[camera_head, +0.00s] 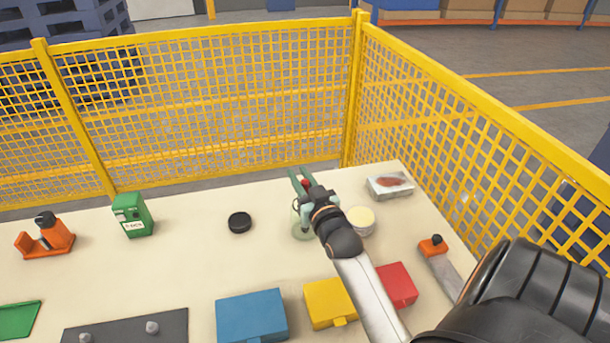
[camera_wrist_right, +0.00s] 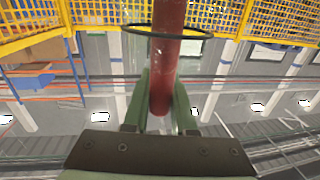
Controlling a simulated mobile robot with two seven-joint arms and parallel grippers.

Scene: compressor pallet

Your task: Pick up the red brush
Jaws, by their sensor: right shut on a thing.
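The red brush (camera_wrist_right: 165,75) shows in the right wrist view as a red rod between the green fingers of my right gripper (camera_wrist_right: 160,105). The gripper is shut on it. A thin dark ring shows around the rod near the top of that view. In the head view my right gripper (camera_head: 299,182) is over the back of the table, and only a small red bit of the brush (camera_head: 305,183) shows there. A pale green round thing (camera_head: 302,228) is partly hidden below the gripper. My left gripper is not in view.
Yellow mesh fence (camera_head: 220,100) runs behind and right of the table. On the pale table (camera_head: 190,270) are a black disc (camera_head: 239,222), green box (camera_head: 132,215), cream round container (camera_head: 361,220), clear tray (camera_head: 389,186), and blue (camera_head: 251,315), yellow (camera_head: 328,302) and red (camera_head: 397,285) boxes.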

